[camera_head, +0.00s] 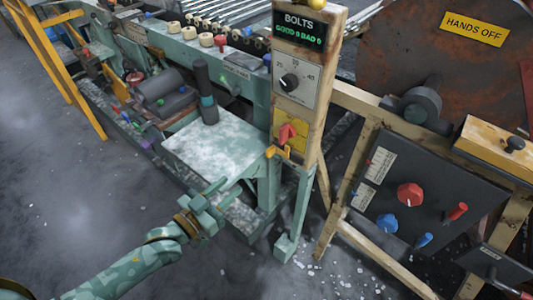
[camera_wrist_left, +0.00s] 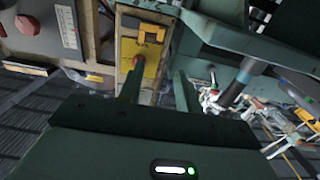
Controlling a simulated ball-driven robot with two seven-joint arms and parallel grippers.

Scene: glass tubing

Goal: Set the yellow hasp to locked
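The yellow hasp (camera_head: 278,152) is a small orange-yellow piece at the lower end of a yellow plate (camera_head: 296,134) on the wooden post. A red knob (camera_head: 286,133) sits on the same plate, just above the hasp. In the left wrist view the hasp (camera_wrist_left: 151,33) shows at the top of the plate, seen inverted. I cannot tell whether it is locked. My left gripper (camera_head: 229,187) is open and empty, below and left of the hasp, apart from it. In the wrist view its two fingers (camera_wrist_left: 160,76) are spread. My right gripper is not in view.
A pale worktable (camera_head: 215,145) with a dark upright handle (camera_head: 204,85) stands left of the post. A dial panel (camera_head: 295,78) is above the hasp. A dark control panel (camera_head: 425,190) and a rusty disc (camera_head: 420,60) stand to the right. The lower-left floor is open.

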